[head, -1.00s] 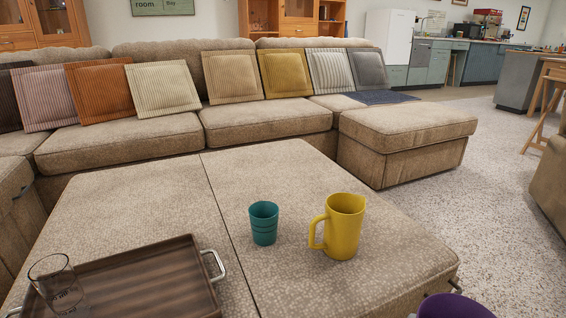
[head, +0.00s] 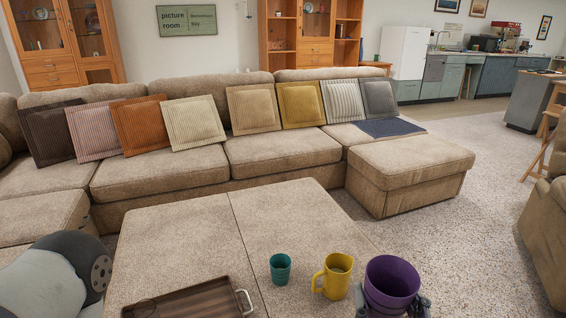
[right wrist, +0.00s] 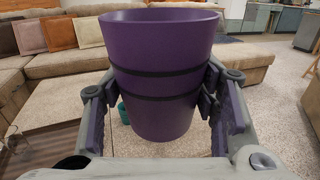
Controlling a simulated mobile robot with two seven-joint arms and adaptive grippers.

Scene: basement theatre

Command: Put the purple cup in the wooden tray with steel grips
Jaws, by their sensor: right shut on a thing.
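The purple cup (head: 391,283) is upright at the lower right of the head view, and it fills the middle of the right wrist view (right wrist: 160,75). My right gripper (head: 392,306) is shut on it, one finger on each side, and holds it up near the ottoman's right edge. The wooden tray with steel grips (head: 190,300) lies on the ottoman at the bottom of the head view, left of the cup, partly cut off. Part of my left arm shows at the lower left, but its gripper does not.
A teal cup (head: 280,268) and a yellow mug (head: 333,275) stand on the ottoman (head: 190,235) between tray and purple cup. A sectional sofa (head: 285,160) with several cushions runs behind.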

